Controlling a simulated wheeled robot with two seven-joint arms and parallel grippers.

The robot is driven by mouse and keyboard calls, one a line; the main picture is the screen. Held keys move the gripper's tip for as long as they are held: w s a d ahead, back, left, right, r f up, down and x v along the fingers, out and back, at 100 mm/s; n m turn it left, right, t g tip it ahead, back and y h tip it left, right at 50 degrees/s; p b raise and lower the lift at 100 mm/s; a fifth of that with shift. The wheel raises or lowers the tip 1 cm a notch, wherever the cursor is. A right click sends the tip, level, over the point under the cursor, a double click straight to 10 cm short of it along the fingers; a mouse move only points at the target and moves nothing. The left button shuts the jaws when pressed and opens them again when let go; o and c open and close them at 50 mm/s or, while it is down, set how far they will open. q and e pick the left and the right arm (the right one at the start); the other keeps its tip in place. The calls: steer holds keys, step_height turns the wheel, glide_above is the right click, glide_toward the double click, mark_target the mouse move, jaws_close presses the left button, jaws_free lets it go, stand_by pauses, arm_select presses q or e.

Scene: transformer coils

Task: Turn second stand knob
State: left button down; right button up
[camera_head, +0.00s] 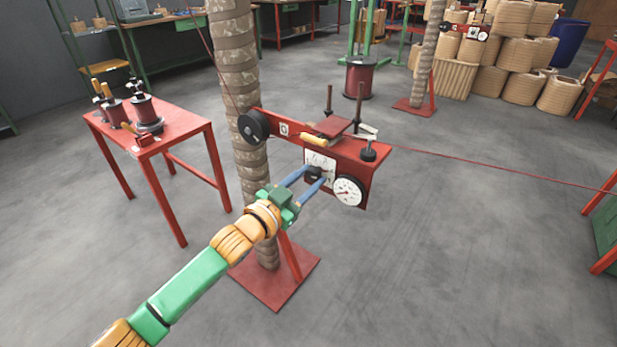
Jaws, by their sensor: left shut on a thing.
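A red stand (347,150) is fixed to a wrapped column in the middle of the head view. Its front face carries a white panel, a round white dial (348,191) and a black knob (314,174). My left gripper (317,177) reaches in from the lower left, its two blue fingers shut on the black knob. The fingers partly hide the knob and the white panel. Another black knob (368,151) stands on top of the stand at its right end. My right gripper is not in view.
A red wire (480,172) runs from the stand to the right. A red table (172,133) with spools stands at the left. The column's red base plate (275,284) lies below the stand. A second column stand (425,65) is farther back.

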arm_select(q)
steer(key=shift+r+m, duration=0.2)
steer(key=shift+m, duration=0.1)
steer(key=shift+c, duration=2.4)
jaws_free()
steer(key=shift+f, duration=0.1)
steer(key=p+v, duration=0.1)
steer(key=v, duration=0.6)
